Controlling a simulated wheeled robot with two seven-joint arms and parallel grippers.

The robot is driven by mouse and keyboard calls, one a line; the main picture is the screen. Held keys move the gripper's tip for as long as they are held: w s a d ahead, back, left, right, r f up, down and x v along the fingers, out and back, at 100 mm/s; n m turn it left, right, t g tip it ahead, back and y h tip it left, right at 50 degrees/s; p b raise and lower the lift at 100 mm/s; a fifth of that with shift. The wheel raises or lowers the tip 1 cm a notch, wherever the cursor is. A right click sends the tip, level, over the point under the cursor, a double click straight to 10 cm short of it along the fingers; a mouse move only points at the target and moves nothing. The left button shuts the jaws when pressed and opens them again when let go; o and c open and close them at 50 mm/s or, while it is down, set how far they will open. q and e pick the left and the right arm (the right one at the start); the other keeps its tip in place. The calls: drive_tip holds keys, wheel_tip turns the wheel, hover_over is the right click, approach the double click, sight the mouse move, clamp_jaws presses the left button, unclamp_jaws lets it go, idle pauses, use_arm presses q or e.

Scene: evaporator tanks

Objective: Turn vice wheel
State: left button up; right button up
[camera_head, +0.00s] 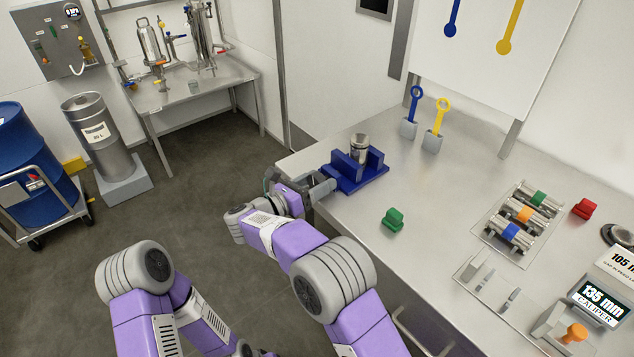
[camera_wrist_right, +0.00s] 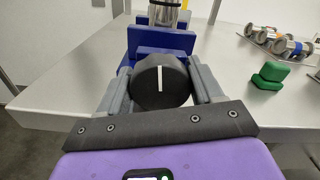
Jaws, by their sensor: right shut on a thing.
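The blue vice (camera_head: 357,173) stands at the left end of the steel bench, with a metal cylinder (camera_head: 359,148) upright between its jaws. It also shows in the right wrist view (camera_wrist_right: 160,42). The black vice wheel (camera_wrist_right: 161,83) has a white mark that points straight up in the right wrist view. My right gripper (camera_wrist_right: 162,88) is shut on the wheel, one finger on each side. In the head view my right gripper (camera_head: 306,192) reaches the vice from the left, and the wheel is hidden there. My left arm shows at the bottom, but its gripper cannot be made out.
A green block (camera_head: 393,219) lies on the bench in front of the vice. Blue (camera_head: 412,112) and yellow (camera_head: 436,125) ring-topped tools stand behind it. A rack of coloured-band cylinders (camera_head: 523,217) and a caliper display (camera_head: 597,303) are to the right.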

drive_tip(key=shift+f, duration=0.1)
drive_tip(key=o, duration=1)
drive_tip(key=shift+p+v, duration=0.7)
drive_tip(key=shift+v, duration=3.1)
